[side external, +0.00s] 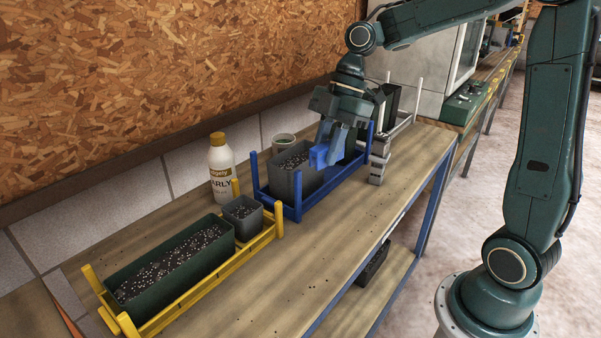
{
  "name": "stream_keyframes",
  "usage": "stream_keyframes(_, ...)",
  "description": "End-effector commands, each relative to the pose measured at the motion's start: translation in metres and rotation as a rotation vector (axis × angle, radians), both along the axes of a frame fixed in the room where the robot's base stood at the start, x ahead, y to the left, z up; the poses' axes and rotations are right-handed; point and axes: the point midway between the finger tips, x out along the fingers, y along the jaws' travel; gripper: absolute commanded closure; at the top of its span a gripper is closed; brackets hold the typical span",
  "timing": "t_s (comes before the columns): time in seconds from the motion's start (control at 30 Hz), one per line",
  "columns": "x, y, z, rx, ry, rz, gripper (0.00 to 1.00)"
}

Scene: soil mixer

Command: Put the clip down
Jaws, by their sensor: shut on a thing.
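My gripper (335,140) is shut on a blue clip (320,155) above the blue rack at the back middle of the bench. The clip is next to the rim of a grey soil-filled pot (291,184) standing in the blue rack (297,212). I cannot tell whether the clip touches the pot. The fingers hide part of the clip and of the rack behind.
A yellow rack (258,250) at the front left holds a long dark green planter (170,266) and a small grey pot (243,216). A white bottle (221,172) stands by the wall. Grey blocks (378,166) are right of the blue rack. The bench's front right (345,235) is mostly clear.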

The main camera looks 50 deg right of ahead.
Motion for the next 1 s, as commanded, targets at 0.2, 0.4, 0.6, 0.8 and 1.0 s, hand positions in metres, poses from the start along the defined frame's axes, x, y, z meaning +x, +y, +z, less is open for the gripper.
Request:
stream_keyframes(0.2,0.009,0.048,0.001,-0.002,0.000,0.058,1.00)
stream_keyframes(0.4,0.012,0.094,0.001,-0.002,0.000,0.109,1.00)
stream_keyframes(0.6,0.010,0.133,0.002,0.000,0.000,0.150,1.00)
stream_keyframes(0.8,0.007,0.155,0.002,0.001,-0.001,0.172,1.00)
stream_keyframes(1.0,0.006,0.161,0.003,0.002,-0.001,0.175,1.00)
